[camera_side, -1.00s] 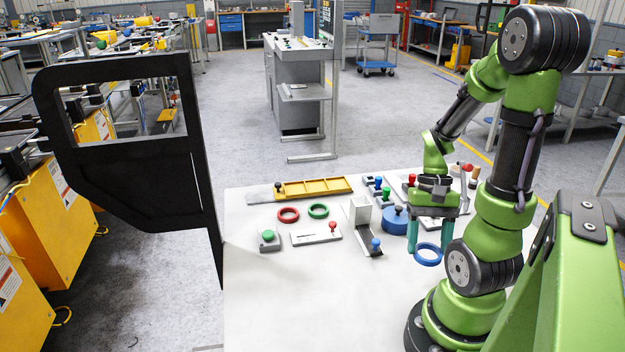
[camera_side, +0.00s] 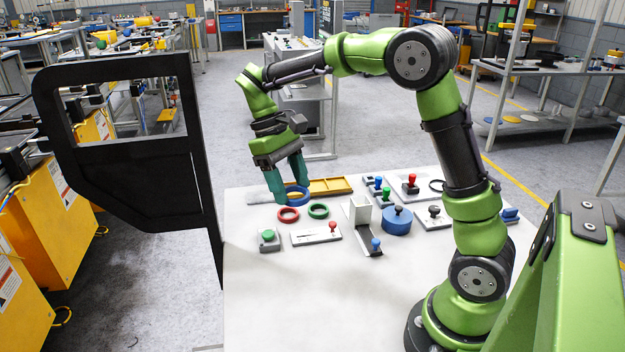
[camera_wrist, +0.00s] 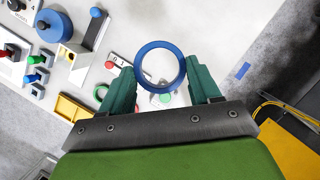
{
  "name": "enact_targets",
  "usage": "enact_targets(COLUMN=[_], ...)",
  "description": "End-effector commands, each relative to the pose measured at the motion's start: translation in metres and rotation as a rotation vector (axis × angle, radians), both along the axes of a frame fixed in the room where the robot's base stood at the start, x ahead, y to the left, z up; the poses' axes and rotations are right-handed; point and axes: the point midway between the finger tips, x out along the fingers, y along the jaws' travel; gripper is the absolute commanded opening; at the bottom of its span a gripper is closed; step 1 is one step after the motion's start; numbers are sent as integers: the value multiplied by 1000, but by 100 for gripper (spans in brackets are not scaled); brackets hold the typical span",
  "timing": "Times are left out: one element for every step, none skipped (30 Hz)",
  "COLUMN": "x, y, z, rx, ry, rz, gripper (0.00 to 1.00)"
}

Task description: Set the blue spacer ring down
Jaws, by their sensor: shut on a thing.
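The blue spacer ring (camera_side: 299,189) is between the teal fingers of my gripper (camera_side: 291,190), which is shut on it. In the wrist view the ring (camera_wrist: 160,44) spans the space between the fingertips of my gripper (camera_wrist: 162,72). It is held at the far left part of the white table, behind the red ring (camera_side: 288,214) and by the left end of the yellow tray (camera_side: 340,184). I cannot tell exactly how high it is above the table.
A green ring (camera_side: 318,211), a green-button block (camera_side: 268,239), a red-knob plate (camera_side: 316,234) and a white post (camera_side: 360,208) stand nearby. A blue cylinder (camera_side: 397,222) is farther right. The table's front left is clear. A black panel (camera_side: 140,180) stands at left.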

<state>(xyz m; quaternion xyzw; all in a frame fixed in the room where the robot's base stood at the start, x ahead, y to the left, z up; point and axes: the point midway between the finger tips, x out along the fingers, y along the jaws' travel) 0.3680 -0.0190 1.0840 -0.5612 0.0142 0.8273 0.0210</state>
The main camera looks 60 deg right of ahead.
Motion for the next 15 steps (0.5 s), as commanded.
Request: enact_targets(x=[2, 1, 1, 1, 1, 1, 1, 1, 0, -1, -5, -11, -18, -26, -38], y=[10, 13, 17, 18, 18, 16, 13, 9, 1, -7, -15, -28, -38, -49, -64], z=[-3, -4, -6, -6, -6, -6, -5, -4, -1, 0, 1, 3, 3, 2, 0], rx=[0, 0, -1, 0, 0, 0, 0, 0, 0, -1, 0, 3, 5, 8, 12], ry=[6, 10, 14, 14, 15, 14, 12, 8, 2, -2, -1, 3, 5, 9, 11], rz=[26, 37, 45, 49, 50, 44, 36, 24, 2, -18, -43, -82, -114, -148, -198], gripper=[29, 29, 29, 29, 29, 29, 29, 29, 29, 29, 29, 29, 29, 29, 29])
